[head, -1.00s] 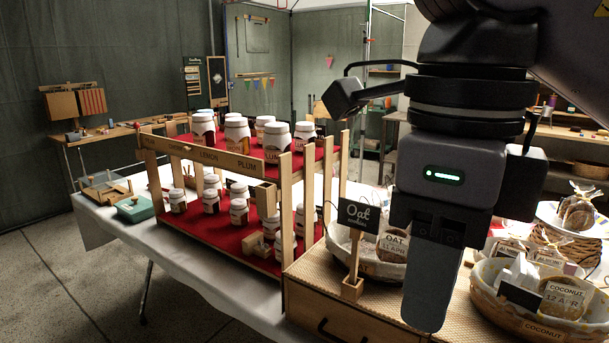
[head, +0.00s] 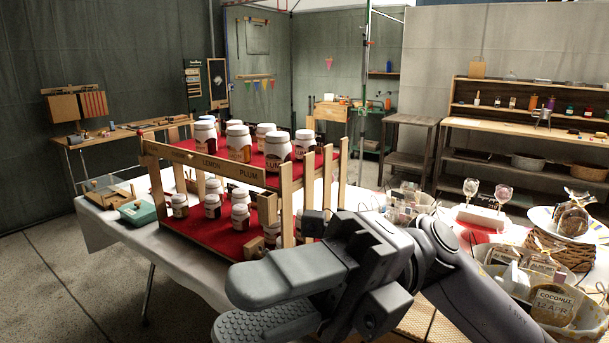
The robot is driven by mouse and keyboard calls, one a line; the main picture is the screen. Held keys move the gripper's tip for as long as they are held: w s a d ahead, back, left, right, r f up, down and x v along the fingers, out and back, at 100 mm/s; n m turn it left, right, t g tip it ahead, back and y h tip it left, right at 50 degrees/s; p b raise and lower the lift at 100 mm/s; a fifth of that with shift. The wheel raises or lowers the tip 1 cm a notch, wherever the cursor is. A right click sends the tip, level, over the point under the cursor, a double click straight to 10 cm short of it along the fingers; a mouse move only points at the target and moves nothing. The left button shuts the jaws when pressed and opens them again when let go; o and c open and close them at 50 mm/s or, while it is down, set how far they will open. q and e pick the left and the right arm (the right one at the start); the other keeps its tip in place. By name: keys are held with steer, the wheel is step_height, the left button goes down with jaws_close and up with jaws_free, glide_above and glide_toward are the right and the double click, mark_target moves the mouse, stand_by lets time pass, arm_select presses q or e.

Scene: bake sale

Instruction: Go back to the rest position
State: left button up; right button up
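My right gripper (head: 238,306) is in the lower middle of the head view, its arm coming in from the lower right. Its grey fingers point left and are spread apart, with the ribbed pad of the lower finger showing and nothing seen between them. It appears in front of the wooden jar rack (head: 215,162) and covers part of the table behind it. My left gripper is not in view.
The two-tier rack holds several white-lidded jars (head: 239,142) on red cloth. It stands on a white-covered table (head: 185,268). A coconut basket (head: 550,304) and a wicker basket (head: 545,250) are at right. Grey floor is open at lower left.

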steer(key=w+d+m+t+y, duration=0.2)
steer(key=w+m+t+y, duration=0.45)
steer(key=m+y, duration=0.25)
steer(key=w+d+f+m+t+h+p, duration=0.1)
steer(key=w+d+f+m+t+h, duration=0.25)
steer(key=f+m+t, duration=0.4)
steer(key=w+d+f+m+t+h+p, duration=0.1)
steer(key=w+d+f+m+t+h, duration=0.3)
steer(key=m+t, duration=0.65)
steer(key=w+d+f+m+t+h+p, duration=0.1)
steer(key=w+d+f+m+t+h, duration=0.15)
steer(key=f+m+t+h, duration=0.5)
steer(key=s+d+f+m+g+h, duration=0.1)
steer(key=s+d+f+m+h, duration=0.2)
steer(key=f, duration=0.4)
steer(key=d+f+m+g+h, duration=0.2)
steer(key=f+m, duration=0.2)
steer(key=f, duration=0.2)
steer(key=s+d+f+m+g+h+p, duration=0.1)
steer(key=s+d+f+g, duration=0.4)
steer(key=s+f, duration=0.7)
step_height(320, 180, down, 2)
steer(key=shift+s+d+f+m+g+h, duration=0.2)
steer(key=shift+s+d+m+g+h, duration=0.25)
steer(key=shift+m+h, duration=0.45)
steer(key=shift+w, duration=0.1)
